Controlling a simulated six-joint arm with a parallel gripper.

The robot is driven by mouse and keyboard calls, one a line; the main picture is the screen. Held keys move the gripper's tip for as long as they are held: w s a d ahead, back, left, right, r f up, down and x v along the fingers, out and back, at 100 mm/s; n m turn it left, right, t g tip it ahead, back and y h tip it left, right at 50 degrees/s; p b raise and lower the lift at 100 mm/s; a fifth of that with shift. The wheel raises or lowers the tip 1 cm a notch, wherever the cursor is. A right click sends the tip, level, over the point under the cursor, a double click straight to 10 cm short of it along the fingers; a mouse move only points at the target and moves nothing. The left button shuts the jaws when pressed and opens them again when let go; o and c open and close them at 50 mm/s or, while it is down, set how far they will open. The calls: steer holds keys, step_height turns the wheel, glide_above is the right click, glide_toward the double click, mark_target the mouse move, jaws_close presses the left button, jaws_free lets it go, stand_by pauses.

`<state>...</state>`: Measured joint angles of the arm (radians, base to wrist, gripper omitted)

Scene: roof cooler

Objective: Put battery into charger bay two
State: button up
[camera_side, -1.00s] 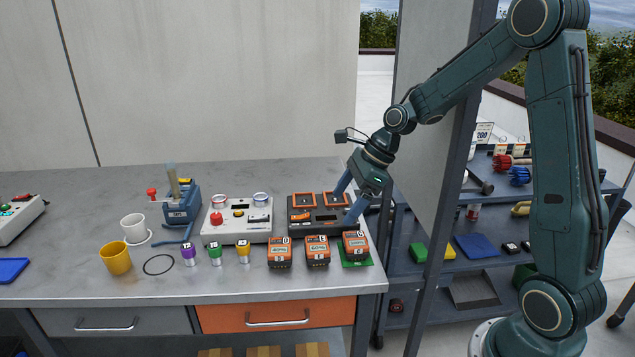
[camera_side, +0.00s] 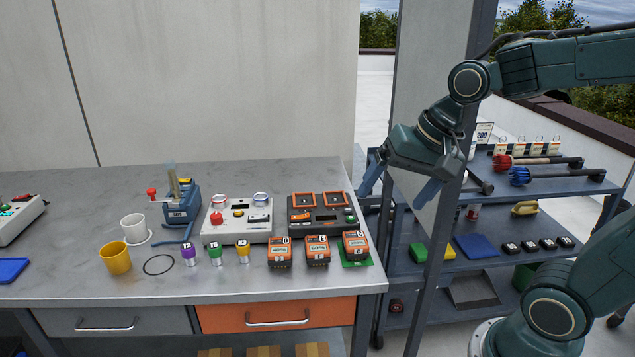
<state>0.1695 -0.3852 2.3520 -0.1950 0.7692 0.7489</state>
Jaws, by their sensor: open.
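Several orange-and-black batteries stand in a row near the bench's front right: one marked D (camera_side: 280,252), one marked L (camera_side: 317,251) and one marked C (camera_side: 355,246). The C battery rests on a green mat (camera_side: 359,264). Behind them sits the dark charger (camera_side: 327,222), with two orange-framed bays at its back, an orange switch and a green button. Both framed bays look empty. My gripper (camera_side: 398,193) is open and empty, to the right of the charger and past the bench's right edge.
A grey control box (camera_side: 237,227) with a red button stands left of the charger. A dark upright post (camera_side: 447,200) and a tool cart (camera_side: 500,260) stand right of the bench.

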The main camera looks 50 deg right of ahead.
steer(key=s+r+n, duration=0.1)
steer(key=s+n, duration=0.6)
steer(key=s, duration=0.1)
steer(key=shift+a+n+t+h, duration=0.3)
steer(key=shift+n+t+h, duration=0.1)
steer(key=shift+s+n, duration=0.4)
steer(key=shift+s, duration=0.05)
steer(key=shift+c, duration=1.2)
steer(key=shift+w, duration=0.1)
steer(key=w+d+f+n+g+h, duration=0.2)
steer(key=w+f+n+h, duration=0.3)
steer(key=w+f+n, duration=0.65)
steer(key=w+a+f+n+t+h, duration=0.4)
steer(key=w+f+n, duration=0.4)
steer(key=n, duration=0.8)
steer(key=shift+w+a+f+t, duration=0.2)
steer(key=shift+w+a+t, duration=0.1)
steer(key=shift+a+t, duration=0.75)
